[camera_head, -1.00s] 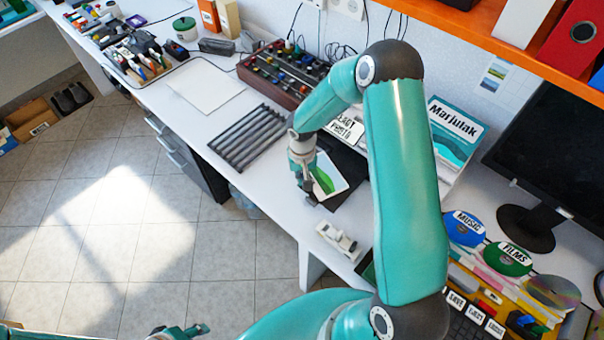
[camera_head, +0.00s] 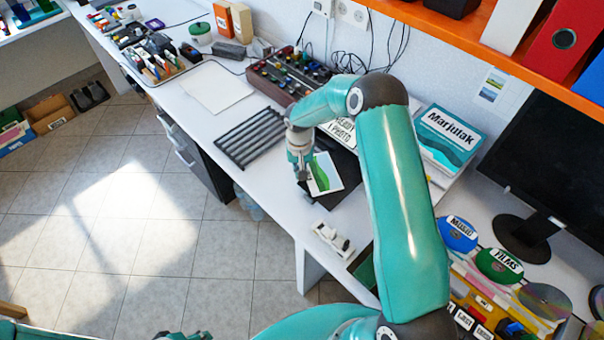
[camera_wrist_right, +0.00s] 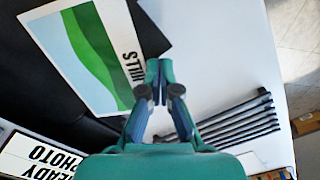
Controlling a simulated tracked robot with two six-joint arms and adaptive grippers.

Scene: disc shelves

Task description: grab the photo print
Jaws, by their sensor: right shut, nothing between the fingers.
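The photo print (camera_head: 325,174) is a white sheet with a green hill picture. It lies on a black surface (camera_head: 344,195) at the middle of the desk. In the right wrist view the print (camera_wrist_right: 88,52) reads "HILLS" and fills the upper left. My right gripper (camera_head: 303,196) is just left of the print, close to its edge. In the wrist view its fingertips (camera_wrist_right: 158,68) are together and empty, beside the print's lettered edge. Only a teal bit of my left gripper (camera_head: 182,336) shows at the bottom edge; its jaws are cut off.
Dark grey bars (camera_head: 250,137) lie left of the print, and a "READY PHOTO" label (camera_wrist_right: 42,157) is near it. A "Marjulak" box (camera_head: 449,137), a monitor (camera_head: 550,150) and labelled discs (camera_head: 500,265) are to the right.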

